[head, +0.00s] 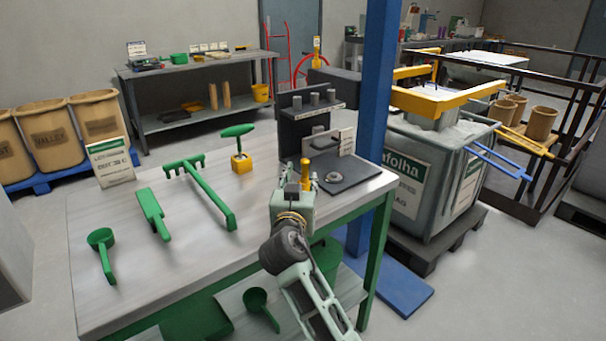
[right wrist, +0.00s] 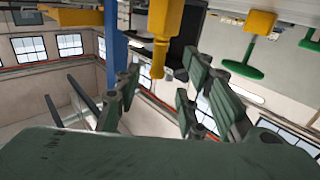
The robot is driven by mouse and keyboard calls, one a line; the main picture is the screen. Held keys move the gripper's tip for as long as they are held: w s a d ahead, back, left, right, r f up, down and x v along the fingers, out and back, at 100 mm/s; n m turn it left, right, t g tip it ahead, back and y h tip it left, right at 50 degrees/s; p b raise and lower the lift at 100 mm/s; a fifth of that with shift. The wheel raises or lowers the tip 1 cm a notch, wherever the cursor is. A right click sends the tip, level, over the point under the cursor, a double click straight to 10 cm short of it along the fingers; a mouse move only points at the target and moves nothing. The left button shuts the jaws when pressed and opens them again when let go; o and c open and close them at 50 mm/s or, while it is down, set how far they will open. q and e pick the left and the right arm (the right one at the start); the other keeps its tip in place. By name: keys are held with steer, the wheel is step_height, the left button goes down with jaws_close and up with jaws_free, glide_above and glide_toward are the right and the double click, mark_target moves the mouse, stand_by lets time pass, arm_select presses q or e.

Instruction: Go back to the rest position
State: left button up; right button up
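My right gripper (head: 298,190) is above the right end of the grey workbench (head: 180,285), with its arm reaching in from the bottom. In the right wrist view its two fingers (right wrist: 160,90) are spread apart, with no contact on anything visible. A yellow upright piece (head: 305,172) stands just beyond the gripper in the head view. In the right wrist view this yellow piece (right wrist: 160,40) shows in the gap between the fingers, apart from both. My left gripper is in neither view.
On the bench lie a green scoop (head: 102,250), a green brush (head: 153,213), a green rake (head: 203,190) and a green-handled tool in a yellow block (head: 241,163). A black fixture (head: 345,174) sits behind the gripper. A blue post (head: 376,80) rises close on the right.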

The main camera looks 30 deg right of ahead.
steer(key=shift+s+a, duration=0.4)
steer(key=shift+s, duration=0.1)
